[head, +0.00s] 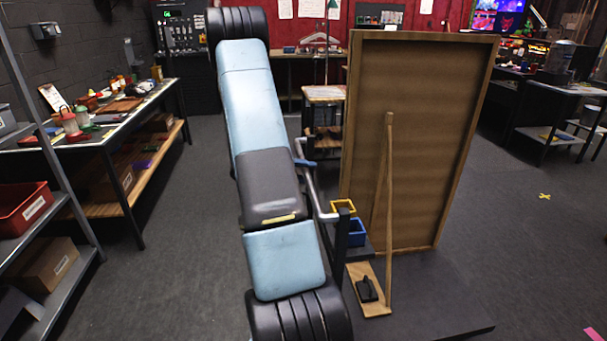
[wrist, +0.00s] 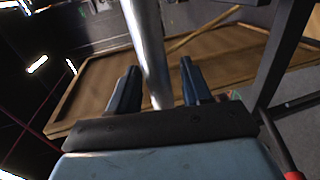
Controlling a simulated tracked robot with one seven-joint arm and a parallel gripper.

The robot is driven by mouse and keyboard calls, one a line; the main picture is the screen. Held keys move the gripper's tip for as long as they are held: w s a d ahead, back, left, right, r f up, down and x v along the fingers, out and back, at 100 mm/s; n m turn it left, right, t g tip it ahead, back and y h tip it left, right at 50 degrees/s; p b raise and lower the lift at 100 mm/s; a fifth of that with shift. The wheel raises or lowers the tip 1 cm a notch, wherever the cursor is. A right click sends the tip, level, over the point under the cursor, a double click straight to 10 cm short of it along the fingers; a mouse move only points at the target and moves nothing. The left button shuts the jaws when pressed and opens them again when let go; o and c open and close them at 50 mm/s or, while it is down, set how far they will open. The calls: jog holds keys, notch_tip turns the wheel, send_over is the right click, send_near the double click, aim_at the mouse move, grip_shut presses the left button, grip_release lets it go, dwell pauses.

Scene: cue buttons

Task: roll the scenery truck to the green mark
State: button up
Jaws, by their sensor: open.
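The scenery truck has a dark low platform (head: 440,305) with a tall wooden flat (head: 425,150) upright on it, propped by a wooden brace (head: 388,200). A bent silver push handle (head: 314,190) rises at its left side. In the wrist view, a silver bar (wrist: 149,40), which looks like this handle, runs between the two dark blue fingers of my gripper (wrist: 158,68). The fingers are open, with gaps on both sides of the bar. In the head view my own arm hides most of the gripper. I see no green mark in either view.
A yellow mark (head: 545,196) and a pink mark (head: 593,333) lie on the floor to the right. A cluttered table (head: 105,135) and grey shelving (head: 45,320) stand on the left. Desks (head: 560,90) stand at the back right. The floor right of the truck is open.

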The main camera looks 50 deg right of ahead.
jog(key=shift+c, duration=0.3)
grip_shut()
